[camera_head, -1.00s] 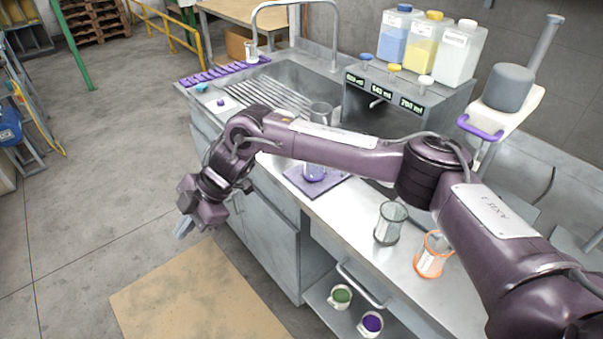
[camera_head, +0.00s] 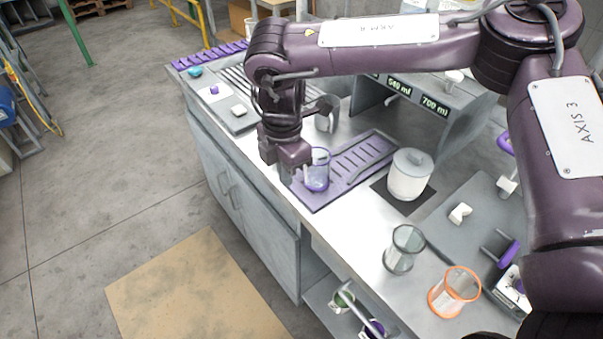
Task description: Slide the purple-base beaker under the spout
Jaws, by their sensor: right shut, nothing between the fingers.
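The purple-base beaker (camera_head: 317,173) is clear glass and stands upright on the near left end of a purple slotted mat (camera_head: 345,177). My right gripper (camera_head: 286,175) is shut and empty, pointing down just left of the beaker; I cannot tell whether it touches the glass. A spout (camera_head: 392,99) shows small under the display panel of the grey dispenser (camera_head: 445,133), up and to the right of the beaker. My right arm crosses above and hides the dispenser's upper part. My left gripper is out of view.
A white lidded jar (camera_head: 409,175) stands right of the mat. A grey-base beaker (camera_head: 404,249) and an orange-base beaker (camera_head: 454,292) stand nearer on the counter. A metal cup (camera_head: 326,117) is behind the purple-base beaker. The counter's front edge runs close to my gripper.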

